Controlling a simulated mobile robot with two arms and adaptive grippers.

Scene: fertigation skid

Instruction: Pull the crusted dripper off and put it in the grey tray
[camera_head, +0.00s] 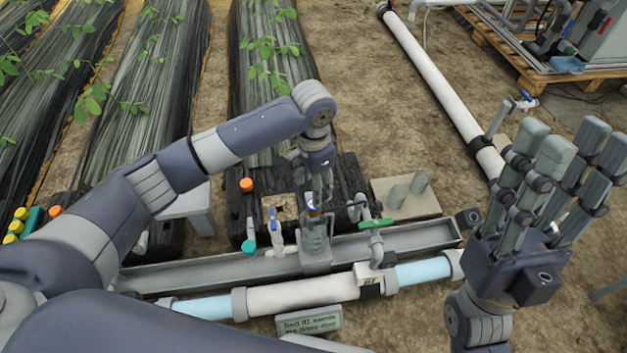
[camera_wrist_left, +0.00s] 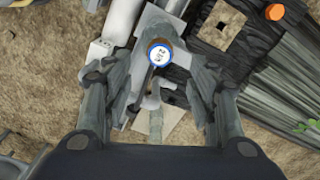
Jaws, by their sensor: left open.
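My left gripper (camera_head: 318,205) reaches down over the middle of the pipe assembly; in the left wrist view (camera_wrist_left: 157,82) its fingers are spread, with nothing gripped between them. I cannot tell whether this is the crusted dripper, as no crust shows clearly. A light grey box-like piece (camera_head: 188,203), possibly the grey tray, stands left of the gripper. My right gripper (camera_head: 560,165) is open and empty at the right.
A long grey channel (camera_head: 420,238) runs behind a white and blue pipe (camera_head: 300,295). A blue-handled valve (camera_head: 274,225) and a green-handled valve (camera_head: 376,224) flank the gripper. A board (camera_head: 433,207) carries two grey cylinders. A sign (camera_head: 309,322) stands in front. Bare soil lies right.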

